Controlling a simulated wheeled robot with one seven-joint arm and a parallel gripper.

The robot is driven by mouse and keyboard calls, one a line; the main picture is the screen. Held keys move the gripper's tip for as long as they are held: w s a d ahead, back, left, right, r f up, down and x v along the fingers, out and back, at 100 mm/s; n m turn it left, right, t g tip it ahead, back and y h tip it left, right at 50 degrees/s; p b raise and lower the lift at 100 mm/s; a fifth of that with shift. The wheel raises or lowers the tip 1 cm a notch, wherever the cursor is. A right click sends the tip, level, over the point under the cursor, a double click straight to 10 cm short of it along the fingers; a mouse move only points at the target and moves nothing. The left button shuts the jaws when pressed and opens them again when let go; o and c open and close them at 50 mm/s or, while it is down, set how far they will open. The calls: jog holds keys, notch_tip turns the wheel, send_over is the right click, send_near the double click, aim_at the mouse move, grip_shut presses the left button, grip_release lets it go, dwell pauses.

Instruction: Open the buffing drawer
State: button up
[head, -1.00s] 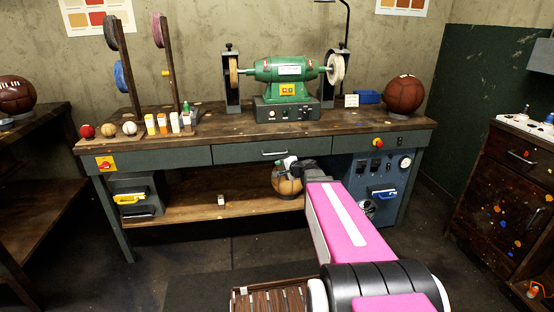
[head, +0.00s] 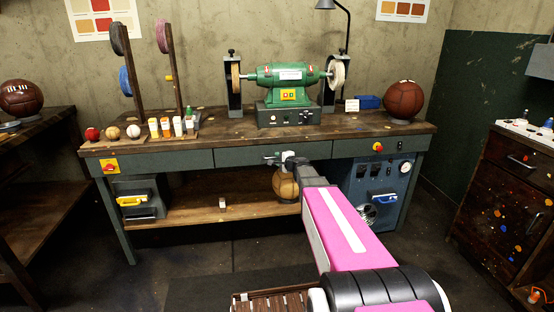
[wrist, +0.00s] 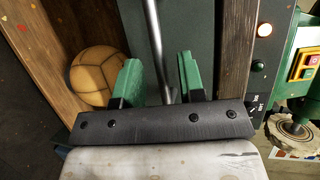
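The buffing drawer (head: 235,158) is the dark green middle front under the bench top in the head view. It looks shut, flush with the panels beside it. Its metal bar handle is mostly behind my gripper (head: 280,160) in the head view. In the wrist view the handle (wrist: 154,40) runs between the two green fingertips of my gripper (wrist: 160,78). The fingers are open, one on each side of the bar, with a gap visible on both sides. The drawer front (wrist: 188,30) lies just beyond the fingertips.
The workbench top (head: 225,128) carries a green buffing machine (head: 288,82) and a brown ball (head: 404,100). A tan ball (head: 286,184) sits on the lower shelf below my gripper. A blue-grey control cabinet (head: 378,190) stands to the right.

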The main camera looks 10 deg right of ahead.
jog(key=shift+x, duration=1.2)
grip_shut()
jog(key=shift+s, duration=0.15)
